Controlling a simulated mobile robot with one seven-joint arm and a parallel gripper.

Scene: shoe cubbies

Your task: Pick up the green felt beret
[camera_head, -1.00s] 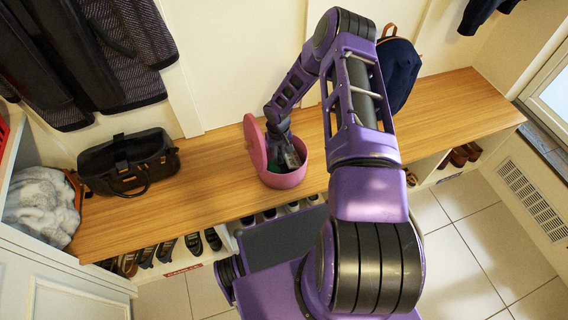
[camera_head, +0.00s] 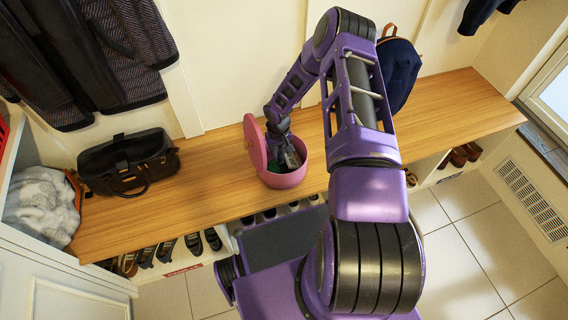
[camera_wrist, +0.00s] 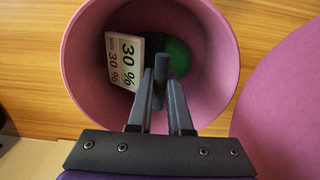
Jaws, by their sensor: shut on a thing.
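The green felt beret (camera_wrist: 178,55) lies at the bottom of a round pink box (camera_wrist: 84,75), partly hidden by my gripper and by a white card. In the head view the pink box (camera_head: 284,180) stands on the bench with its lid tilted up on the left side. My gripper (camera_wrist: 161,66) reaches down into the box, its fingers close together over the beret. It is shut on the beret, though the exact contact is hard to see. In the head view my gripper (camera_head: 291,158) is inside the box's opening.
A white card printed "30 %" (camera_wrist: 124,60) is in the box beside the beret. A black bag (camera_head: 128,163) stands on the wooden bench (camera_head: 215,185) to the left, a dark blue backpack (camera_head: 399,72) to the right. Shoes sit in cubbies below.

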